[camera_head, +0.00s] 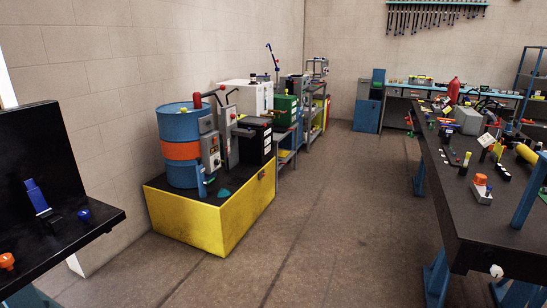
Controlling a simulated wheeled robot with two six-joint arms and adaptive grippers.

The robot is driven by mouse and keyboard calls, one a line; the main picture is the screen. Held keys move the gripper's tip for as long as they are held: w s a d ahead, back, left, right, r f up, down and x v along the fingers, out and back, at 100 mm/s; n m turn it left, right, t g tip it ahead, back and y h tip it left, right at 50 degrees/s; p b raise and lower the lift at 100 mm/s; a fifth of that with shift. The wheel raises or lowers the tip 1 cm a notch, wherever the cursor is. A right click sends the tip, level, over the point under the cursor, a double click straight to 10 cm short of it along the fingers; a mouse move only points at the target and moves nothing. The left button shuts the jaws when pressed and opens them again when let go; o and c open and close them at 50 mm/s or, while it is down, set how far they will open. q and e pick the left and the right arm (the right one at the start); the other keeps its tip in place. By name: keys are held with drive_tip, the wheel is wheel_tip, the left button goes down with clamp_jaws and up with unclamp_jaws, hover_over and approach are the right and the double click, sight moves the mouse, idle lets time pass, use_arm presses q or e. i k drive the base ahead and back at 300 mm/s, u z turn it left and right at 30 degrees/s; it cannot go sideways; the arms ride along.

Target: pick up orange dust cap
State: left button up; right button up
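An orange cap-like piece (7,261) sits on the black surface at the far left edge of the head view. It looks like the orange dust cap, but it is small. A blue cap-like piece (84,215) sits on the same surface to its right. Another orange-red round piece (481,179) sits on a small grey block on the right-hand bench. I cannot tell whether it is also a dust cap. Neither of my grippers shows in this view.
The black left table (60,250) has an upright back panel. A yellow platform (225,225) holding a blue drum (180,125) stands against the wall. A cluttered dark bench (480,225) runs along the right. The floor (310,235) between them is clear.

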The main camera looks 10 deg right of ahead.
sight(480, 179)
drive_tip(key=z, duration=0.55)
drive_tip(key=i, duration=1.15)
drive_tip(key=z, duration=1.85)
drive_tip(key=i, duration=1.25)
drive_tip(key=z, duration=0.7)
